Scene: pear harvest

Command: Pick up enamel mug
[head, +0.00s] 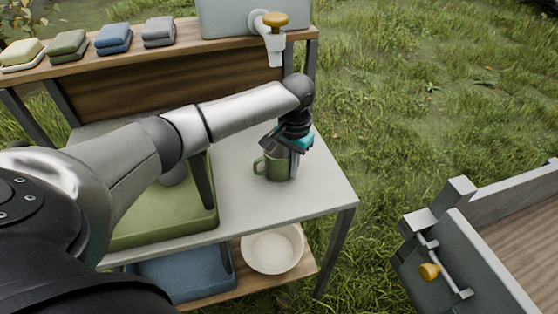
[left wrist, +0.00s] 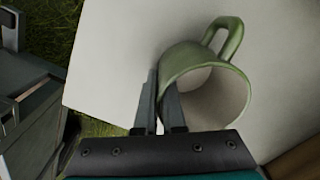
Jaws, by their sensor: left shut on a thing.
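The green enamel mug (head: 279,165) stands upright on the light tabletop (head: 315,190), near its right side. Its handle points left in the head view. My left gripper (head: 293,160) reaches down to the mug from above, at its right side. In the left wrist view the mug (left wrist: 232,65) shows its pale, empty inside and its handle at the top. There the left gripper (left wrist: 160,105) is shut on the mug's wall, one finger outside and one by the rim. The right gripper is not in view.
A green tray (head: 165,228) lies left on the table. A white bowl (head: 272,250) and a blue bin (head: 185,278) sit on the lower shelf. Folded cloths (head: 113,39) and a tank with a tap (head: 276,20) stand on the back shelf. A grey cart (head: 470,255) stands at the right.

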